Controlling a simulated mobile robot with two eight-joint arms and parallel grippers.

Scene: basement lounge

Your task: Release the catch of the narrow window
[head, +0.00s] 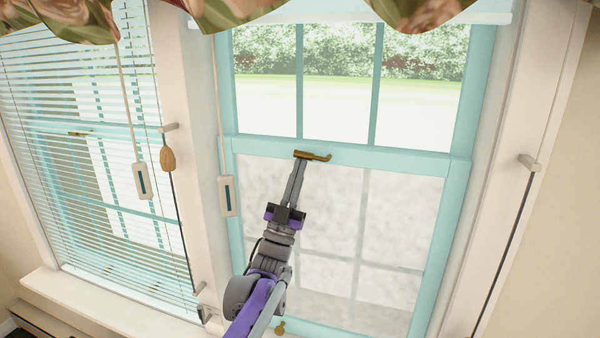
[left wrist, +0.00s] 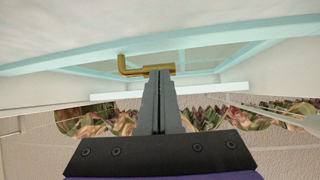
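The brass catch (head: 312,156) sits on the pale blue middle rail (head: 400,160) of the window straight ahead. Its lever points right in the head view. In the left wrist view the catch (left wrist: 132,68) shows just beyond my fingertips, its bent lever end to the left. My left gripper (head: 298,164) reaches up to the catch from below. Its two fingers (left wrist: 159,75) lie side by side with no visible gap, and the tips overlap part of the catch. I cannot tell whether they touch it. My right gripper is not in view.
A blind pull with a cord (head: 228,196) hangs left of the rail. A second window with lowered blinds (head: 70,180) and a wooden tassel (head: 167,158) are farther left. A patterned valance (head: 240,12) hangs above. A small brass fitting (head: 280,327) is low on the window.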

